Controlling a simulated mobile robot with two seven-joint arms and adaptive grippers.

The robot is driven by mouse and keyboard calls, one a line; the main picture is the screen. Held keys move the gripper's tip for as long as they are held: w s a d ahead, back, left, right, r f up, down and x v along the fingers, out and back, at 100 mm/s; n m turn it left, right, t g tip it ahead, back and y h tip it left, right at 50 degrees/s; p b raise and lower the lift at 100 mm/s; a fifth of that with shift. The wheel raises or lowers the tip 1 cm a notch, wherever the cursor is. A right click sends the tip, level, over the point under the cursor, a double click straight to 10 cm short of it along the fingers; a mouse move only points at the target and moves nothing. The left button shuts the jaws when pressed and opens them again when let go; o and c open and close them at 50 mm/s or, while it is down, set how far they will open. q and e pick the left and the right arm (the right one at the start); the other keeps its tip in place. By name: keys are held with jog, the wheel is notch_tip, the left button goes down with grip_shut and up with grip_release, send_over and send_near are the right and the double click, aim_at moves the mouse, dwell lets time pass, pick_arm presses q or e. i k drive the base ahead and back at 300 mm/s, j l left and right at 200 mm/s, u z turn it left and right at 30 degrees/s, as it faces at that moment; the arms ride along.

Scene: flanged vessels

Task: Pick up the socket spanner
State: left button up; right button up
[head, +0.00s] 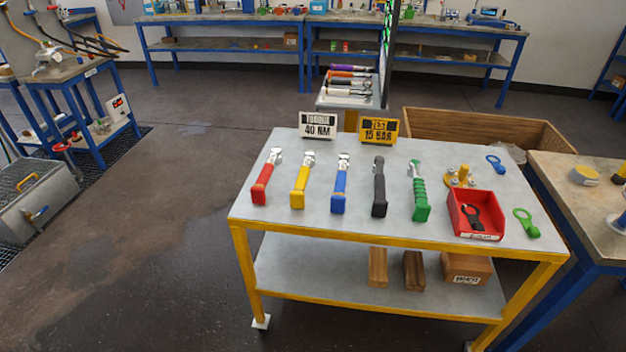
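Several handled tools lie in a row on the grey top of a yellow-framed table (215,225) in the head view. From left to right they have a red handle (262,184), a yellow handle (298,191), a blue handle (338,193), a black handle (379,192) and a green ribbed handle (420,198). The red, yellow and blue ones have silvery heads at the far end. The heads are too small to tell which tool is the socket spanner. Neither of my grippers is in view.
A red bin (486,212) holding a black ring-ended piece stands at the table's right, near green (526,223) and blue (495,164) ring-ended pieces. Signs reading 40 NM (318,125) and 15 BAR (379,131) stand at the back. Floor left of the table is clear.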

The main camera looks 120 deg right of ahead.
aim_at(380, 207)
jog(key=z, duration=4.4)
